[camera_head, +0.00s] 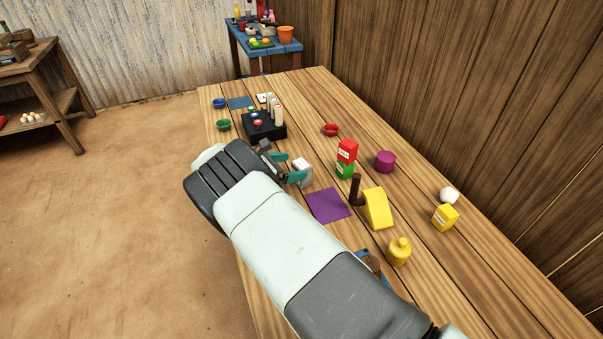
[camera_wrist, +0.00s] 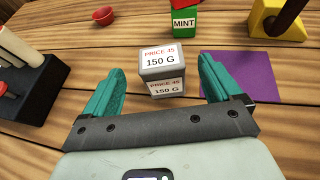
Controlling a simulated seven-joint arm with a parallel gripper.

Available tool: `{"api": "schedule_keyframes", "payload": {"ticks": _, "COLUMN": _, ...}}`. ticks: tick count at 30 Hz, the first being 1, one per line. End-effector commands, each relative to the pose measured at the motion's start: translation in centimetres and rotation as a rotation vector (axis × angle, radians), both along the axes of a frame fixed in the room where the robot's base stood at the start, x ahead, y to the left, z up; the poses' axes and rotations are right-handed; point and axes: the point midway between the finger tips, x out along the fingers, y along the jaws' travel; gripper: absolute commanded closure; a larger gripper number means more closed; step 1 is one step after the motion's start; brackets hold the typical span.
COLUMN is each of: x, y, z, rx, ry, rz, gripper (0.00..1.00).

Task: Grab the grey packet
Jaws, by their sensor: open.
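The grey packet (camera_wrist: 161,47) is a small box standing on the wooden table. Two labelled faces show in the wrist view, both reading "PRICE 45" and "150 G". In the head view the packet (camera_head: 304,171) sits just right of my fingertips. My gripper (camera_head: 290,167) is open, with teal fingers reaching towards the packet. In the wrist view the packet shows between the fingers of my gripper (camera_wrist: 162,66), with a gap on each side. Whether the fingertips are level with it or short of it, I cannot tell.
A purple mat (camera_head: 327,205) lies right of the packet. A red box on a green box (camera_head: 346,169) stands behind it. A black tray (camera_head: 265,126) with several upright items is to the left. A yellow wedge (camera_head: 378,208) and brown post (camera_head: 355,189) stand farther right.

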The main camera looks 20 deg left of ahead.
Motion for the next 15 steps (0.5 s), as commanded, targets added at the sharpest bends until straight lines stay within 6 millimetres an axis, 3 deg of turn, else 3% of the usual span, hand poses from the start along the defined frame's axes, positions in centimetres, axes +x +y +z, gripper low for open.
{"api": "schedule_keyframes", "payload": {"ticks": 9, "x": 3.4, "y": -2.3, "z": -1.8, "rx": 0.001, "ry": -0.002, "rz": -0.002, "gripper": 0.08}}
{"api": "schedule_keyframes", "payload": {"ticks": 15, "x": 3.7, "y": -2.4, "z": -1.9, "rx": 0.002, "ry": -0.001, "rz": 0.0, "gripper": 0.08}}
